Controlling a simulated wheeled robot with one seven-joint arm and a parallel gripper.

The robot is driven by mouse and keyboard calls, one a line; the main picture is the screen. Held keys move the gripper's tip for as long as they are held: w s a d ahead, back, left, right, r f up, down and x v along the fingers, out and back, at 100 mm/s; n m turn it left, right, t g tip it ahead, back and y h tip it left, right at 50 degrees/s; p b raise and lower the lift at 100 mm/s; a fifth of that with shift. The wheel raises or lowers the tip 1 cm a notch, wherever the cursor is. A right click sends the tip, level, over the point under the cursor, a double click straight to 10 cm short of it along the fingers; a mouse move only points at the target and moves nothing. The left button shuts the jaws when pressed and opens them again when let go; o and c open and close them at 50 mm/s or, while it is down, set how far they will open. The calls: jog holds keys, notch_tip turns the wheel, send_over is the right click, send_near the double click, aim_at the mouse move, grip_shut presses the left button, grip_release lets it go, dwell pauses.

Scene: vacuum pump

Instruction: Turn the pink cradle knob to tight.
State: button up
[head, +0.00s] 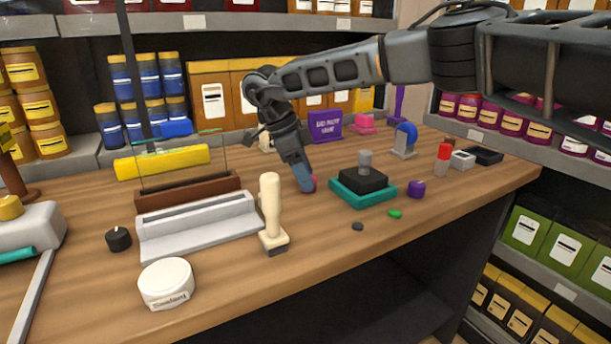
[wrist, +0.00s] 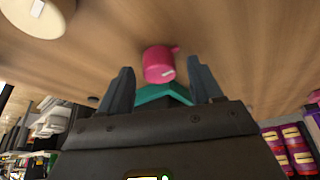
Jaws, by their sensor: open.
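The pink knob (wrist: 158,65) shows in the wrist view as a short rounded cylinder with a pale mark and a small tab at its upper right. In the head view only a sliver of pink (head: 312,184) shows beside my fingertips. My gripper (head: 305,180) is open and low over the table, at the knob. In the wrist view its two fingertips (wrist: 161,80) stand apart, with the knob between and slightly beyond them. I cannot tell whether either finger touches it. A teal edge (wrist: 165,92) shows below the knob, partly hidden by my gripper.
A teal base with a black block (head: 363,190) stands just right of my gripper. A purple knob (head: 416,188) and a green piece (head: 395,214) lie near it. A cream upright handle (head: 271,210) stands to the left.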

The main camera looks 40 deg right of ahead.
jog(key=shift+s+d+f, duration=0.1)
jog(key=shift+f, duration=0.35)
jog(key=c, duration=1.1)
